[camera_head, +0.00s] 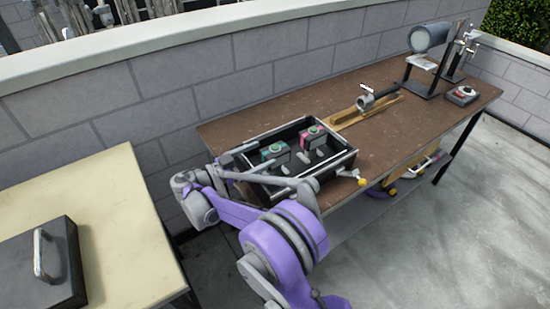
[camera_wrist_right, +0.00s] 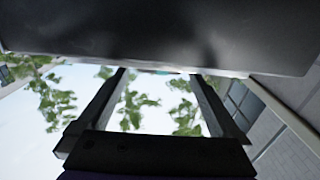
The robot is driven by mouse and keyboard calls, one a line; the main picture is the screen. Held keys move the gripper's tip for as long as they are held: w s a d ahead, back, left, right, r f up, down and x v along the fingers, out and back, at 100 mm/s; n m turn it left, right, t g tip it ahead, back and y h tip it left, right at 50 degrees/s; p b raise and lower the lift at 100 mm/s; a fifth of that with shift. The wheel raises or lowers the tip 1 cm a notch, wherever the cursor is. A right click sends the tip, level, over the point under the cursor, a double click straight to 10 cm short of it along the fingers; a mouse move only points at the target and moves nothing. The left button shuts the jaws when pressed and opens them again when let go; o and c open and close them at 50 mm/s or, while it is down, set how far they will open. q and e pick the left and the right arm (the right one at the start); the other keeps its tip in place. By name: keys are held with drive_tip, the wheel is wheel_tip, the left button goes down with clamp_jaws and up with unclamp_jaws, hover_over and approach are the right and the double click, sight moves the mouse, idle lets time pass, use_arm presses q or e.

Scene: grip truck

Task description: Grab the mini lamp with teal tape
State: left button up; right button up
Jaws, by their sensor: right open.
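The mini lamp with teal tape (camera_head: 274,151) stands in the left part of an open black case (camera_head: 341,164) on the brown workbench. A similar lamp with pink tape (camera_head: 314,134) stands to its right in the same case. My right gripper (camera_head: 224,163) is at the case's left end, apart from the teal lamp; its fingers are small and hard to make out there. In the right wrist view my right gripper (camera_wrist_right: 163,73) is open with nothing between its fingers. A dark surface fills the top of that view, with a small teal patch at its edge. My left gripper is not in view.
A wooden piece with a metal clamp (camera_head: 366,102) lies beside the case. A cylindrical spotlight (camera_head: 428,37) on a stand is at the bench's far right, near a small dark device (camera_head: 462,95). A pale table (camera_head: 112,195) bears a black box (camera_head: 45,268). A block wall runs behind.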

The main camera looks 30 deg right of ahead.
sight(275, 148)
drive_tip(key=d, duration=0.6)
drive_tip(key=shift+w+f, duration=0.15)
drive_tip(key=shift+f, duration=0.15)
clamp_jaws()
